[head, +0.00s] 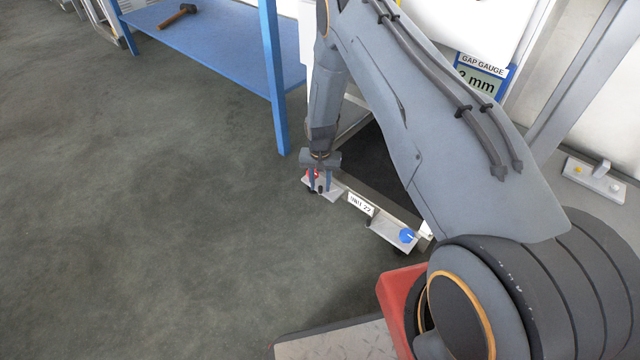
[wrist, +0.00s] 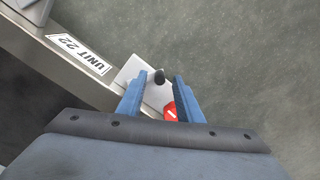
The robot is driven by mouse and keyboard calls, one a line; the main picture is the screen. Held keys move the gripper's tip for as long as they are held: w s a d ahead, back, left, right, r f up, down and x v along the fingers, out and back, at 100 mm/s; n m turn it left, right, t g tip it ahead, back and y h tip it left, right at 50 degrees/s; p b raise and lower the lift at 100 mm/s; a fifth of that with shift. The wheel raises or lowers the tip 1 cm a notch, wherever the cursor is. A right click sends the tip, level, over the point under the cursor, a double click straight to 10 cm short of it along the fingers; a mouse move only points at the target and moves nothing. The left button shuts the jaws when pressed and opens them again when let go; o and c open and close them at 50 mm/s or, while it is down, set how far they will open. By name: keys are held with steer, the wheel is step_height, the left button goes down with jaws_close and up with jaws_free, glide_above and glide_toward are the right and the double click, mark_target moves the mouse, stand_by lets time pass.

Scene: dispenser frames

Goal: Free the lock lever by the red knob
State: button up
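The red knob (head: 311,174) sits on a pale metal plate at the left corner of the dispenser frame. In the wrist view the red knob (wrist: 170,112) shows beside the right finger, partly covered. A small black-tipped lever (wrist: 159,76) stands on the same plate (wrist: 133,70), in the gap between the fingertips. My gripper (head: 321,187) points down over this plate with its two blue fingers apart. In the wrist view the gripper (wrist: 157,83) holds nothing. I cannot tell whether a finger touches the lever or the knob.
A "UNIT 22" label (head: 361,204) is on the frame's front edge. A second plate (head: 385,233) carries a blue knob (head: 407,236) farther right. A blue shelf (head: 205,35) with a hammer (head: 178,15) stands at the back left. The floor at left is clear.

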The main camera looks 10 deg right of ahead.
step_height(320, 180, up, 8)
steer(key=p, duration=0.2)
steer(key=shift+f+p, duration=0.2)
steer(key=shift+p, duration=0.2)
steer(key=shift+r, duration=0.1)
